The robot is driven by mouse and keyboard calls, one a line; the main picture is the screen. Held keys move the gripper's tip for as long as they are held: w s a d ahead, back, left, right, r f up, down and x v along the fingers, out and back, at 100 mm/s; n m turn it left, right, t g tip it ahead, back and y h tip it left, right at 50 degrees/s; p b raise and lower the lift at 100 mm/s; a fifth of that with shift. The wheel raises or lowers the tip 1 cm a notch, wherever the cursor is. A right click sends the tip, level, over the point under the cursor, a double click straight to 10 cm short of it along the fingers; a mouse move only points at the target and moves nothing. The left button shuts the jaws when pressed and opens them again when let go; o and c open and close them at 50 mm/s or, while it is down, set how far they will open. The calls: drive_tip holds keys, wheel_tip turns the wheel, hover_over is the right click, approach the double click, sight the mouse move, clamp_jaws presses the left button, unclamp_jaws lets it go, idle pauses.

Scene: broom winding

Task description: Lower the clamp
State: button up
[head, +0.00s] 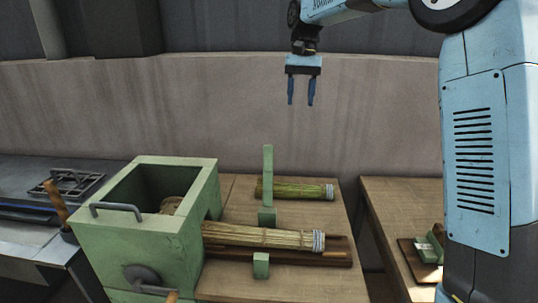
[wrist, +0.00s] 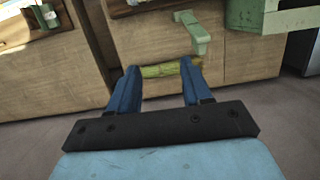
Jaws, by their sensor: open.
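My gripper (head: 301,104) hangs with its blue fingers pointing down, open and empty, high above the back of the wooden bench. A green upright bar (head: 268,170), which looks like the raised clamp, stands on a green block on the bench, lower and left of my gripper. A bound broom bundle (head: 262,236) lies on the bench and reaches into the green box machine (head: 128,232). In the wrist view my fingers (wrist: 158,78) are apart, with a green bundle (wrist: 160,70) beyond and between them. A green arm-like part (wrist: 192,30), probably the clamp, shows above.
A second green bundle (head: 300,190) lies behind the upright bar. A small green block (head: 261,265) stands at the front. Another wooden table (head: 385,205) is at the right, past a gap. A wall (head: 390,120) rises behind the bench.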

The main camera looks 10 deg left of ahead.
sight(269, 153)
drive_tip(key=w+a+f+g, duration=0.2)
drive_tip(key=w+a+f, duration=0.3)
drive_tip(key=a+f, duration=0.3)
drive_tip(key=x, duration=1.2)
drive_tip(key=shift+s+a, duration=0.3)
drive_tip(key=shift+a, duration=0.05)
drive_tip(key=shift+h, duration=0.3)
clamp_jaws()
